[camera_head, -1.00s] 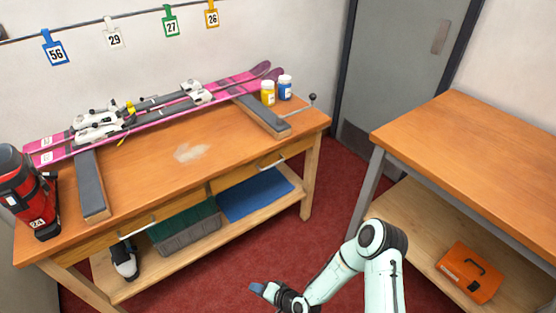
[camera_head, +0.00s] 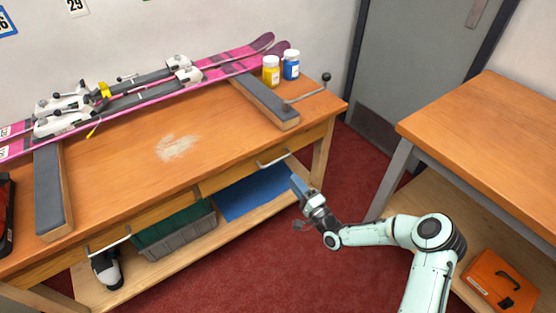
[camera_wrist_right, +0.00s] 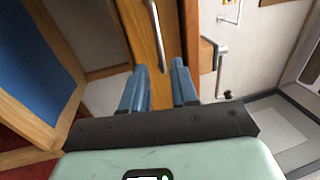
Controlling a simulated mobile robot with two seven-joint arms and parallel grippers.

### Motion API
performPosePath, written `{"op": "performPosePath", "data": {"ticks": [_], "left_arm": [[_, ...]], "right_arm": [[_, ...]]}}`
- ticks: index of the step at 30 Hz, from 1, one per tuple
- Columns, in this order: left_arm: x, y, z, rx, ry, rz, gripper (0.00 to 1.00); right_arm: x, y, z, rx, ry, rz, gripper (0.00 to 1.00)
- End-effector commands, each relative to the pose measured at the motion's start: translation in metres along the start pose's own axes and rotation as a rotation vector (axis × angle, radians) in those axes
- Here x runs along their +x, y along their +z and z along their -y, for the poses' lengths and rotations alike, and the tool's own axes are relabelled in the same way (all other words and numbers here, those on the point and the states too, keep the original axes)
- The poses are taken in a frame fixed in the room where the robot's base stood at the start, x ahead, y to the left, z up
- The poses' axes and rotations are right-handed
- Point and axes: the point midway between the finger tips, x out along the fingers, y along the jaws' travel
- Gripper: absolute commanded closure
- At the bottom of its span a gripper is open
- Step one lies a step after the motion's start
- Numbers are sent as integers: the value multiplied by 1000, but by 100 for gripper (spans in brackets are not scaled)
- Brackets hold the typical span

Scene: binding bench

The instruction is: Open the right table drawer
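The right table drawer (camera_head: 235,178) is shut under the orange-brown tabletop, with a metal bar handle (camera_head: 273,159) on its front. In the right wrist view the handle (camera_wrist_right: 156,30) stands upright in the picture, ahead of the fingertips and between their lines. My right gripper (camera_head: 296,187) is in front of the drawer, a little below and right of the handle, apart from it. Its two blue fingers (camera_wrist_right: 159,70) are spread with nothing between them. My left gripper is not in view.
The left drawer has its own handle (camera_head: 109,241). A lower shelf holds a blue mat (camera_head: 250,192), a grey-green crate (camera_head: 175,232) and a boot (camera_head: 106,270). Skis (camera_head: 150,90) and two bottles (camera_head: 271,70) are on top. A second table (camera_head: 490,140) stands at right.

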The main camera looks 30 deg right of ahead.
Motion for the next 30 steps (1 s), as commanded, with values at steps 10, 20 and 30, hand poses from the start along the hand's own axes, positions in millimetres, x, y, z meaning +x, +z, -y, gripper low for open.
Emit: {"op": "performPosePath", "data": {"ticks": [10,20,30], "left_arm": [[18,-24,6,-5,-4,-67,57],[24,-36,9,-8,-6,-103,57],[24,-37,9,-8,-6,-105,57]], "right_arm": [[74,1,-2,-1,-1,0,71],[107,1,-2,0,2,0,71],[108,0,-1,0,3,0,88]]}}
